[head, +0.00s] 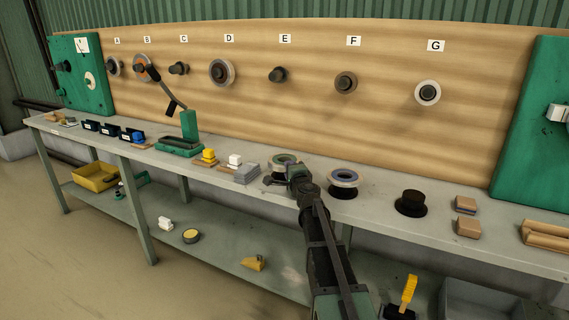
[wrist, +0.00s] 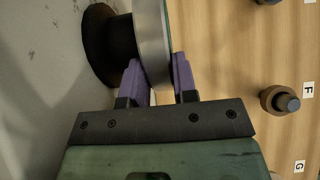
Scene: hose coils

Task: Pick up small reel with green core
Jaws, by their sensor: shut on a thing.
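The small reel with the green core (head: 283,158) is on a dark stand on the bench, just behind my gripper (head: 292,172) in the head view. In the wrist view the reel (wrist: 152,40) is a pale disc seen edge-on, with a thin green strip on its right side. My gripper (wrist: 160,80) has its purple fingers on both sides of the rim, shut on it. The reel's dark stand (wrist: 100,45) is beside it at upper left. My arm hides part of the stand in the head view.
Another reel with a bluish ring (head: 343,177) sits on a stand to the right, close to my arm. An empty black stand (head: 411,203) is farther right. Lettered wall pegs line the wooden board (head: 300,115). A grey block stack (head: 246,172) stands left of my gripper.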

